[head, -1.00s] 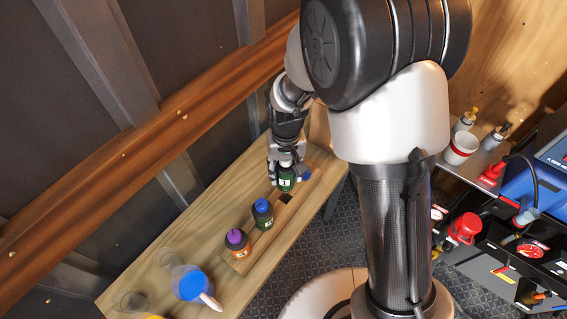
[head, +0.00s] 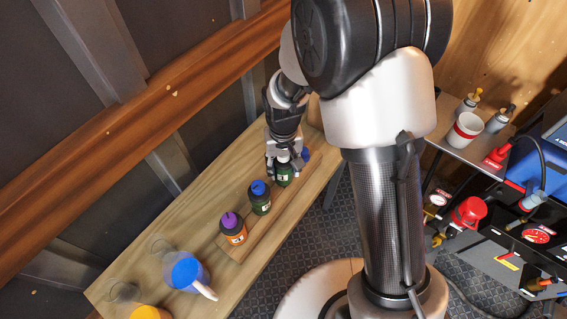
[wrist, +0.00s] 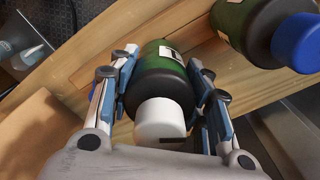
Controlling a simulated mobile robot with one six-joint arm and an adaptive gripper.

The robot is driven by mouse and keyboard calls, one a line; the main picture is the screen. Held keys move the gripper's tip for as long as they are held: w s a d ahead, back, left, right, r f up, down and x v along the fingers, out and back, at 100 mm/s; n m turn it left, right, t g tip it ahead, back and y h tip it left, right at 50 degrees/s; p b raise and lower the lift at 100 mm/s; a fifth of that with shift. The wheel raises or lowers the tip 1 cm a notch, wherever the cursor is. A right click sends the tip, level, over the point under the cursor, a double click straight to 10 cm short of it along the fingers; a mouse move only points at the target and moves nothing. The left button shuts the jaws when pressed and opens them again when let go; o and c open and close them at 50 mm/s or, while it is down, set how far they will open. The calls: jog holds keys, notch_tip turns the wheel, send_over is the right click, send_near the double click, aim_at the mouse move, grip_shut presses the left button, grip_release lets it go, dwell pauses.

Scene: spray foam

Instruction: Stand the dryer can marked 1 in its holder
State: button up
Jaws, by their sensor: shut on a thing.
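My gripper (head: 284,157) is shut on a green can (head: 284,178) with a pale label, which looks like the can marked 1. In the wrist view the can (wrist: 160,68) sits between the two fingers, its white cap (wrist: 160,120) towards the camera. It is over the wooden holder (head: 237,256) on the bench, in line with the other cans. Its base is hidden, so I cannot tell whether it is in a hole or above it.
Another blue cap (head: 305,154) shows just right of my gripper, partly hidden. A blue-and-white funnel-like vessel (head: 186,273) and clear cups stand at the bench's near left end.

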jog(key=shift+f, duration=0.5)
jog(key=o, duration=1.4)
notch_tip(320, 180, up, 12)
jog(key=shift+r, duration=0.1)
